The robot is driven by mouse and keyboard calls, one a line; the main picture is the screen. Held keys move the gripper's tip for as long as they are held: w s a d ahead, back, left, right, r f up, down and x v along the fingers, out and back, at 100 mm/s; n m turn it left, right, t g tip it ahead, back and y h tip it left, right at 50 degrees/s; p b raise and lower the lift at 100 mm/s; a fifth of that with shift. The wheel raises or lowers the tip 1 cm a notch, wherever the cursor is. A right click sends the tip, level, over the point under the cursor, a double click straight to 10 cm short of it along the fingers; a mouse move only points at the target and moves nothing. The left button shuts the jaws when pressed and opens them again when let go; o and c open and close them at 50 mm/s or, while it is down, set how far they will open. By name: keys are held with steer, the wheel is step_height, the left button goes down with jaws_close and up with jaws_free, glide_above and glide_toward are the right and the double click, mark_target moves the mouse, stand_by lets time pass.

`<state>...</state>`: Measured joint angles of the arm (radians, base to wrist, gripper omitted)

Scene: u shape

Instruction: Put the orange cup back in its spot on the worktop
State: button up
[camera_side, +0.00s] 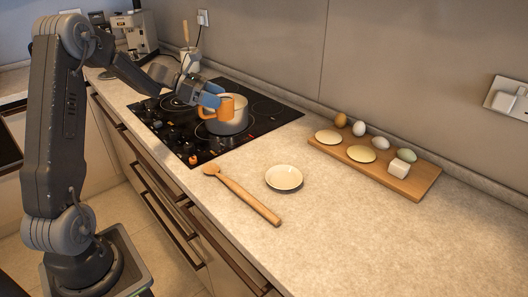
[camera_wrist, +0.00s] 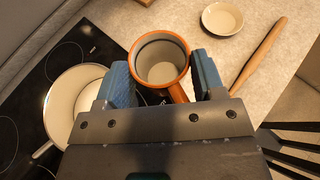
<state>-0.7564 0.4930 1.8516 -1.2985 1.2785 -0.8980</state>
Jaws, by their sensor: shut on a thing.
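The orange cup (camera_side: 227,108) is between the blue fingers of my gripper (camera_side: 209,97), which is shut on it. In the wrist view the cup (camera_wrist: 184,50) is seen from above, with a pale, empty-looking inside and its handle toward the lower right. The cup is over the black cooktop (camera_side: 268,113), in front of or above the white pot (camera_side: 232,128) in the side view. The wrist view shows the pot (camera_wrist: 62,92) to the left of the cup. A small cream saucer (camera_side: 284,178) lies on the bare worktop (camera_side: 350,230); it also shows in the wrist view (camera_wrist: 222,19).
A wooden spoon (camera_side: 250,201) lies on the worktop beside the saucer. A wooden board (camera_side: 418,182) with several eggs, round pale pieces and a white block is near the wall. A coffee machine (camera_side: 135,32) stands at the back left. The front right worktop is clear.

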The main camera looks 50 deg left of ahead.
steer(key=shift+w+d+f, duration=1.25)
steer(key=shift+d+f, duration=0.35)
steer(key=shift+f, duration=0.25)
steer(key=shift+w+d+f, duration=1.2)
steer(key=shift+d+f, duration=0.4)
steer(key=shift+f, duration=0.2)
steer(key=shift+w+d+f, duration=1.25)
steer(key=shift+d+f, duration=0.35)
steer(key=shift+f, duration=0.25)
steer(key=shift+f, duration=0.2)
steer(key=o, duration=1)
